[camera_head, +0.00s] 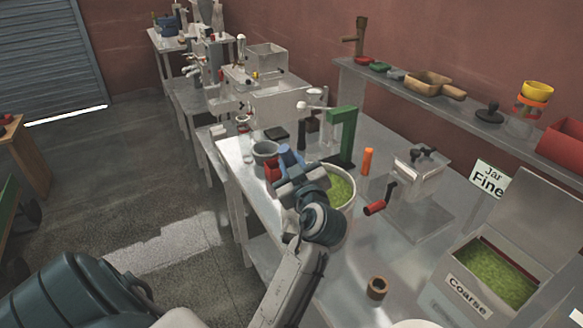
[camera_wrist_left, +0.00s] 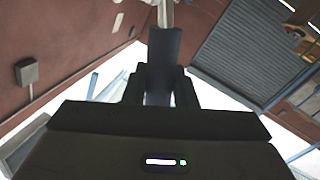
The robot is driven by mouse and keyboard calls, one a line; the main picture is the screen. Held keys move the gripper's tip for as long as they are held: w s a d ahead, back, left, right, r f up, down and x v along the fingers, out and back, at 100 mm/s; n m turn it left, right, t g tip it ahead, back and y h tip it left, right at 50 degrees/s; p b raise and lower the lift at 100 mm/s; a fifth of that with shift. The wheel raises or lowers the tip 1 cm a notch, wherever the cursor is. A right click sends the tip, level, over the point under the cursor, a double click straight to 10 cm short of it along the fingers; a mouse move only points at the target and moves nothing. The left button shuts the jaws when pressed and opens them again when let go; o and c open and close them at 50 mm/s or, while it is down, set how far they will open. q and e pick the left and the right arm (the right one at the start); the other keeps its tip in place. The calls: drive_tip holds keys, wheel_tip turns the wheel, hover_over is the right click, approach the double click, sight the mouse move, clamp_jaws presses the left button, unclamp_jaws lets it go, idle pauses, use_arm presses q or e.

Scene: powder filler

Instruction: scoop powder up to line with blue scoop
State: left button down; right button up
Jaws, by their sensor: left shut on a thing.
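My left gripper (camera_head: 294,180) is over the left rim of a white round tub (camera_head: 350,203) of green powder (camera_head: 340,188). It is shut on a blue thing (camera_head: 289,158), which looks like the blue scoop. In the left wrist view, the fingers (camera_wrist_left: 160,88) close around a dark handle (camera_wrist_left: 164,50) that points away from the camera. The scoop's bowl, its contents and any fill line cannot be made out. A box labelled Coarse (camera_head: 466,297) at right also holds green powder (camera_head: 495,277). My right gripper is not in view.
A grey cup (camera_head: 265,149) and a red object (camera_head: 272,172) stand close to the left gripper. A green stand (camera_head: 343,135) rises behind the tub. An orange cylinder (camera_head: 367,161), a crank device (camera_head: 418,170) and a small brown ring (camera_head: 377,287) are to the right.

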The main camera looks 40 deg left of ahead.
use_arm(q)
drive_tip(key=shift+r+p, duration=1.2)
drive_tip(key=shift+r, duration=1.3)
